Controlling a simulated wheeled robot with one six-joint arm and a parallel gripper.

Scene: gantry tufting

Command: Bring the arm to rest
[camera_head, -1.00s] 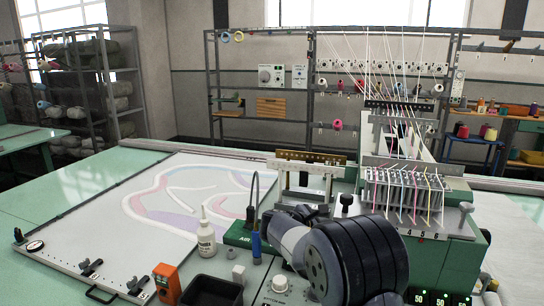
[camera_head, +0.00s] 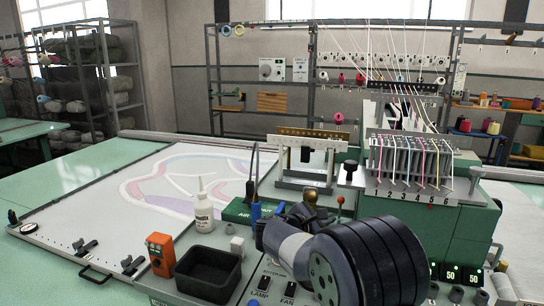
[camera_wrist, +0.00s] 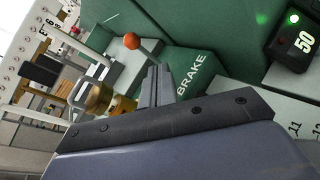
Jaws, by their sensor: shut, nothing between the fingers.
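My arm (camera_head: 355,262) shows at the bottom centre of the head view, dark and grey, in front of the tufting machine. My gripper (camera_wrist: 158,76) shows in the wrist view as two grey fingers closed together, with nothing between them. The fingers appear over a green block marked BRAKE (camera_wrist: 195,78), close to an orange-balled lever (camera_wrist: 131,41) and a brass knob (camera_wrist: 98,100); I cannot tell whether they touch anything. In the head view the fingers are hidden behind my arm. The orange ball (camera_head: 340,200) and brass knob (camera_head: 310,197) stand just beyond it.
The threaded tufting head (camera_head: 408,165) stands behind my arm. A white bottle (camera_head: 203,212), black bin (camera_head: 208,272) and orange device (camera_head: 160,252) sit to the left. A patterned cloth (camera_head: 120,215) covers the table there.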

